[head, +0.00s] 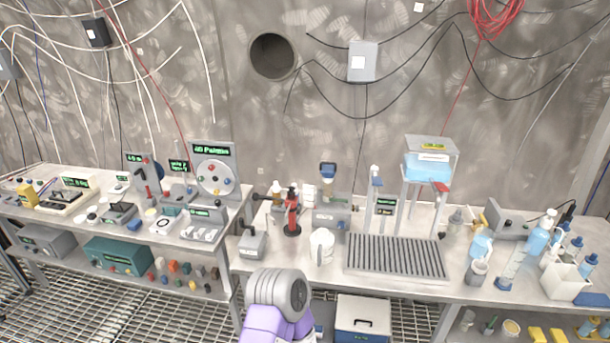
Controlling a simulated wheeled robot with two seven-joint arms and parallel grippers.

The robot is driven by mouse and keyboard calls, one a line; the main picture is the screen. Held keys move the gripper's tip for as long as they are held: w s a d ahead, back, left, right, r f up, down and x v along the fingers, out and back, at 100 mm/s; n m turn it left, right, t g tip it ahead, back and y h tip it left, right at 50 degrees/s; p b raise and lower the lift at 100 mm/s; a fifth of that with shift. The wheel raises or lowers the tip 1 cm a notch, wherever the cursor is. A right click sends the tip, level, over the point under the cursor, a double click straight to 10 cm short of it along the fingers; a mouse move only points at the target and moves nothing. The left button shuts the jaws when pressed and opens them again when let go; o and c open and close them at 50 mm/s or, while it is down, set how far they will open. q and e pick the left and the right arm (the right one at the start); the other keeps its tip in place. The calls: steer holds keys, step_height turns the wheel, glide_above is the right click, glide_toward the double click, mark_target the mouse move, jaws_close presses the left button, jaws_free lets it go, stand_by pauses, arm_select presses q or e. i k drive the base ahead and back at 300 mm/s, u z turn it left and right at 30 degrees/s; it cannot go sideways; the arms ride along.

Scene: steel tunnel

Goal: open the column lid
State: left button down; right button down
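No part is plainly marked as the column lid. A slim grey upright column (373,205) with a small pale top (376,171) stands on the right-hand bench, behind the slatted drain tray. To its left is a grey device (332,214) with a blue-topped part (328,170) above it. I cannot tell from this distance whether either top is open or shut. One of my arms, with a purple link and a grey rounded joint (280,291), comes in at the bottom middle, in front of the bench. No gripper fingers show.
A red-and-black stand (292,212) and a white jug (322,246) stand left of the slatted tray (396,258). A raised blue water tank (430,166) stands behind it. Bottles (538,236) crowd the right end. A white-lidded box (362,314) sits below the bench.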

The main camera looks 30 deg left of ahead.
mark_target(328, 170)
steer(key=u, duration=1.25)
steer(key=i, duration=0.1)
steer(key=u, duration=0.05)
